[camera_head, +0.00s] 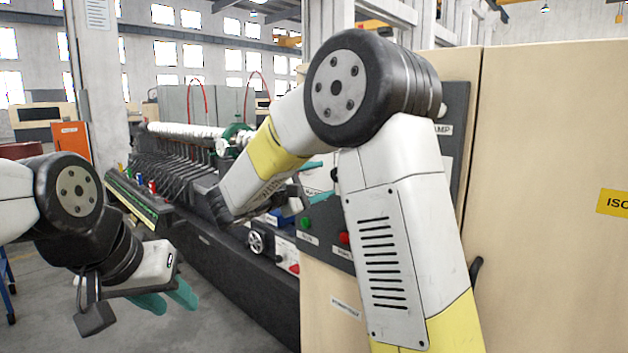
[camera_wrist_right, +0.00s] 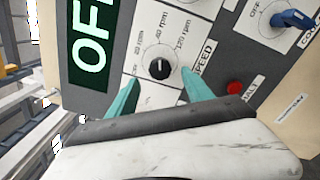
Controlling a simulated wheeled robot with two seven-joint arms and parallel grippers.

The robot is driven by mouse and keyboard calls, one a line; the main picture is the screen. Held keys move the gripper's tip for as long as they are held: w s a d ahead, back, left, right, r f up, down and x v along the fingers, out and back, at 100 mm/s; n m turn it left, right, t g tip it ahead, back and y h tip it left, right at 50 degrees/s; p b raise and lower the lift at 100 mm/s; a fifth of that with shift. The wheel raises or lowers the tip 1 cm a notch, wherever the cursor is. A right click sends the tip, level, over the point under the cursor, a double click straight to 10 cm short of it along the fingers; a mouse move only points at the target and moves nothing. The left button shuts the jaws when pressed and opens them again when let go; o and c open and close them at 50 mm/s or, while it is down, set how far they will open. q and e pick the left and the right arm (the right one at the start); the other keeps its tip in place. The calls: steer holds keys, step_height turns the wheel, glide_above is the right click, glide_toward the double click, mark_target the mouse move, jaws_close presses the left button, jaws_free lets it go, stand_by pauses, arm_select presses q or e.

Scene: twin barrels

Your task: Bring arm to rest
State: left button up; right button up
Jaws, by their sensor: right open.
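My right arm comes in from the right in the head view, bent at a large black joint. Its gripper (camera_head: 318,181) is partly hidden behind the arm, close to the machine's control panel. In the right wrist view the teal fingers of that gripper (camera_wrist_right: 161,80) are apart with nothing between them. A black speed knob (camera_wrist_right: 160,68) shows beyond the gap; I cannot tell whether the fingers touch the panel. My left gripper (camera_head: 167,298) hangs at the lower left, over the floor, its teal fingers apart and empty.
A long dark machine (camera_head: 240,285) with a metal roller (camera_head: 185,131) runs behind the arms. A beige cabinet (camera_head: 545,150) fills the right side. The wrist view shows an OFF display (camera_wrist_right: 90,45), a red button (camera_wrist_right: 235,88) and a blue switch handle (camera_wrist_right: 292,18).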

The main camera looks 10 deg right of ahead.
steer(key=s+d+f+m+g+y, duration=0.3)
steer(key=s+d+f+g, duration=0.15)
steer(key=s, duration=0.45)
steer(key=s+d+f+m+g+y, duration=0.35)
steer(key=s+d+f, duration=0.2)
steer(key=s, duration=0.25)
steer(key=s+a+m+t+y, duration=0.3)
steer(key=s+a+m+y, duration=0.3)
steer(key=s+a+y, duration=0.2)
steer(key=s+y, duration=0.2)
steer(key=s, duration=0.1)
steer(key=shift+s+a+r+m, duration=0.15)
steer(key=shift+s+a+m, duration=0.1)
steer(key=shift+a+m, duration=0.15)
